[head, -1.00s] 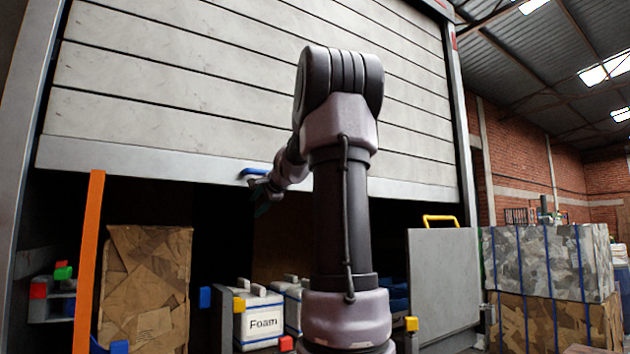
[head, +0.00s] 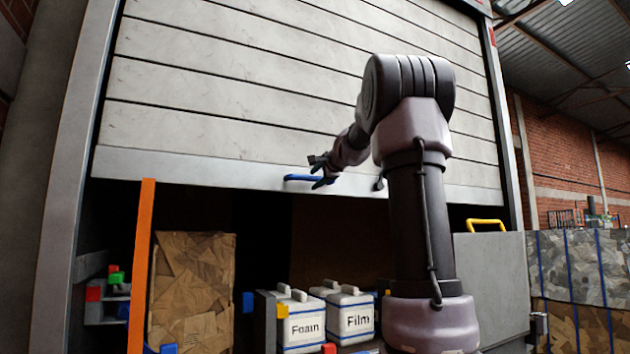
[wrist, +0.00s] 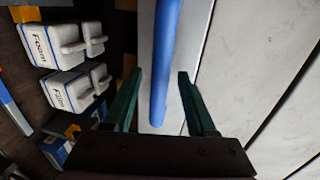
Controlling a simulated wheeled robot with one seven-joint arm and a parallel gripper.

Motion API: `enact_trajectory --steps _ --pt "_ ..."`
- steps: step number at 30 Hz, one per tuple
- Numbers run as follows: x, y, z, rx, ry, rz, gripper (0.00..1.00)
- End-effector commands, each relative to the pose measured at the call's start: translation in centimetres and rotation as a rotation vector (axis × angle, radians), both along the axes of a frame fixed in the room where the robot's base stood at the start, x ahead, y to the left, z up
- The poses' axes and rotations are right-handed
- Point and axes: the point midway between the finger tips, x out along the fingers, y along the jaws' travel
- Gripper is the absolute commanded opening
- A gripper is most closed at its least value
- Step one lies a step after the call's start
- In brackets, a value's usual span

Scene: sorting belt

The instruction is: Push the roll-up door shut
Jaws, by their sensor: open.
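The roll-up door (head: 230,105) is a pale slatted shutter with a grey bottom rail. It hangs partly down, with a dark opening beneath it. A blue handle (head: 302,178) sits on the bottom rail, and in the wrist view the handle (wrist: 165,60) runs up between the fingers. My gripper (head: 322,172) is at the right part of the handle. In the wrist view my gripper (wrist: 160,82) is open, with green fingers on both sides of the handle and gaps between. I cannot tell how deep the handle lies between them.
Under the door stand white Foam (head: 300,322) and Film (head: 350,312) containers and a brown cardboard bale (head: 190,290). An orange post (head: 141,265) rises at the left. A grey panel with a yellow handle (head: 486,224) stands at the right.

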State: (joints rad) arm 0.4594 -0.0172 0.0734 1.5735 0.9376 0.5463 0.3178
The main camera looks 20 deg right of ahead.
Motion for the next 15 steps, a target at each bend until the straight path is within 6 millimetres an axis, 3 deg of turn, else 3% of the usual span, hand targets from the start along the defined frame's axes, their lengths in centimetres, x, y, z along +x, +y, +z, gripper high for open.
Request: enact_trajectory --steps 12,15 --pt "0.96 0.05 -0.22 -0.001 0.000 0.000 0.57" --pt "0.95 0.04 -0.22 -0.001 0.000 0.000 0.19"
